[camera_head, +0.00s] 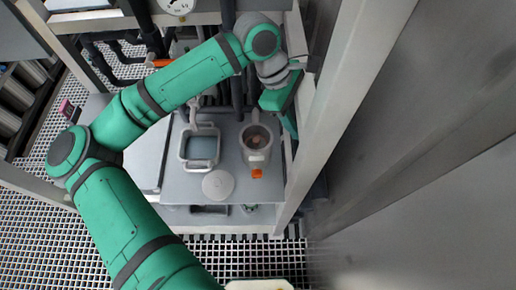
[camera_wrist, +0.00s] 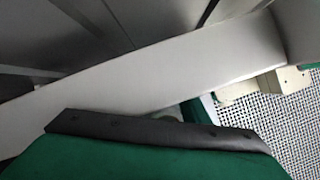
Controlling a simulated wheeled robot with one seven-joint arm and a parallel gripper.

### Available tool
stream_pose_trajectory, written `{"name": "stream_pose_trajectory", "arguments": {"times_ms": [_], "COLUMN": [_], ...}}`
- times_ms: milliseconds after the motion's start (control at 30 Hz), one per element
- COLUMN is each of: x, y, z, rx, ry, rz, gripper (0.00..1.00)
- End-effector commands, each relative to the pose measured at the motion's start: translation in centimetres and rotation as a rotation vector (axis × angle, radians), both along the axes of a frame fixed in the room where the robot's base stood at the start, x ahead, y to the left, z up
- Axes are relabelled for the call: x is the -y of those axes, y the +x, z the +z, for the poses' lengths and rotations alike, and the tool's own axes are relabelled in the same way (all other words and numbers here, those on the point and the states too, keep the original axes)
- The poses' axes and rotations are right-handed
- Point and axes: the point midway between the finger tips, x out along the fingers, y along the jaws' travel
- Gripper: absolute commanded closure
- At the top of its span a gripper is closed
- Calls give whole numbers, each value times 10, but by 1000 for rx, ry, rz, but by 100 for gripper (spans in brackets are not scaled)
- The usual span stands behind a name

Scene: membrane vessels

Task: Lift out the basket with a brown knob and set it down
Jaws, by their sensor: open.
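A grey round vessel (camera_head: 257,155) stands on the grey shelf, with something brownish inside its mouth. I cannot make out a basket or knob clearly in it. A square pale vessel (camera_head: 186,150) stands left of it and holds grey-blue liquid or a grey surface. My gripper (camera_head: 285,108) is above and right of the round vessel, near the frame post, apart from both vessels. Its fingertips are hard to see, but it is open and nothing shows in it. In the wrist view, a green and black part fills the bottom, and no vessel shows.
A white round disc (camera_head: 218,184) lies at the shelf's front. An orange part (camera_head: 257,173) is at the round vessel's front. A pale frame post (camera_head: 322,110) stands close right of my gripper; it probably crosses the wrist view too. Pipes run behind the vessels.

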Motion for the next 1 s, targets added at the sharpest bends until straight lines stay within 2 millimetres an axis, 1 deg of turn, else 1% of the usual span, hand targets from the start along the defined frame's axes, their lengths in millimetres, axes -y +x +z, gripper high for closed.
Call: {"name": "stream_pose_trajectory", "arguments": {"times_ms": [33, 200, 300, 400, 467, 567, 800, 1000], "x": [-17, -66, -88, -103, -108, -111, -110, -111], "y": [6, 21, 24, 25, 24, 24, 24, 24], "z": [-3, -9, -9, -8, -10, -18, -53, -66], "rx": [36, 121, 143, 151, 150, 150, 149, 150], "ry": [73, 270, 351, 401, 418, 427, 423, 424], "rz": [-9, -41, -62, -79, -84, -88, -88, -87], "gripper": [58, 58, 58, 58, 58, 58, 58, 58]}}
